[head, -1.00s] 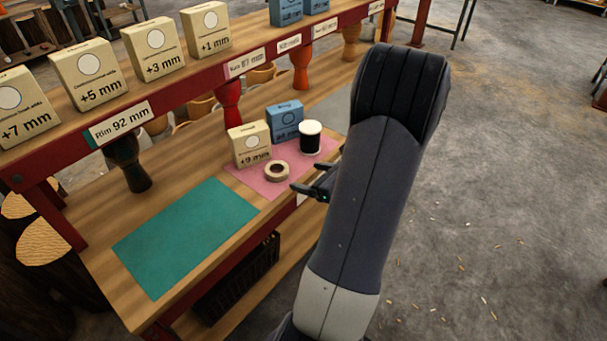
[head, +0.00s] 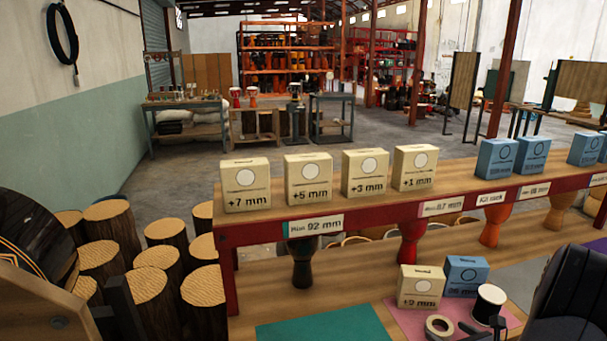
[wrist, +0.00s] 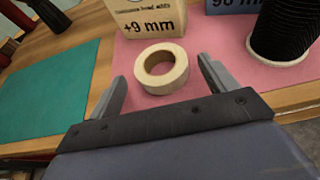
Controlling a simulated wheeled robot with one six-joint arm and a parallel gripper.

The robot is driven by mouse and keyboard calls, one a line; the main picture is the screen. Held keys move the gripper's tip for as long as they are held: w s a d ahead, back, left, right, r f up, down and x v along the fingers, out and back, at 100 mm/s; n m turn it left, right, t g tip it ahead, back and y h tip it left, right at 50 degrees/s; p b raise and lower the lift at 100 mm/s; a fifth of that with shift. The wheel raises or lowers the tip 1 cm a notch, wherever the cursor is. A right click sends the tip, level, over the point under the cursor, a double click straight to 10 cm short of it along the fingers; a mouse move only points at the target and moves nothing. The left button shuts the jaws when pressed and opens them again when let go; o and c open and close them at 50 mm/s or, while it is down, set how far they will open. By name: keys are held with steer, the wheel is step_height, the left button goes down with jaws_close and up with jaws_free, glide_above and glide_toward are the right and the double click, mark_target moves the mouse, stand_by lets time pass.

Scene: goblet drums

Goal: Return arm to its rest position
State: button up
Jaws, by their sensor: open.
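My gripper (wrist: 161,70) is open and empty in the wrist view, its two grey fingers apart over the front of the pink mat (wrist: 215,86). A cream tape roll (wrist: 180,74) lies on the mat, showing between and just beyond the fingertips; I cannot tell the height gap. In the head view, part of my dark arm fills the lower right corner. My fingers (head: 484,327) show small at the bottom edge beside the tape roll (head: 432,325). The rest of the arm is cut off by the frame.
Behind the roll stand a cream "+9 mm" box (head: 420,287), a blue box (head: 466,275) and a black spool (head: 488,303). A green mat (head: 325,326) lies to the left, clear. A raised shelf (head: 262,233) carries several boxes. Log stumps (head: 150,290) stand at left.

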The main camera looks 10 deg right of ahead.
mark_target(447, 320)
steer(key=x, duration=0.3)
steer(key=shift+f+b, duration=0.4)
step_height(447, 320, up, 3)
steer(key=shift+s+r+p, duration=0.1)
steer(key=shift+s+p, duration=0.05)
steer(key=shift+p, duration=0.4)
steer(key=shift+r, duration=0.65)
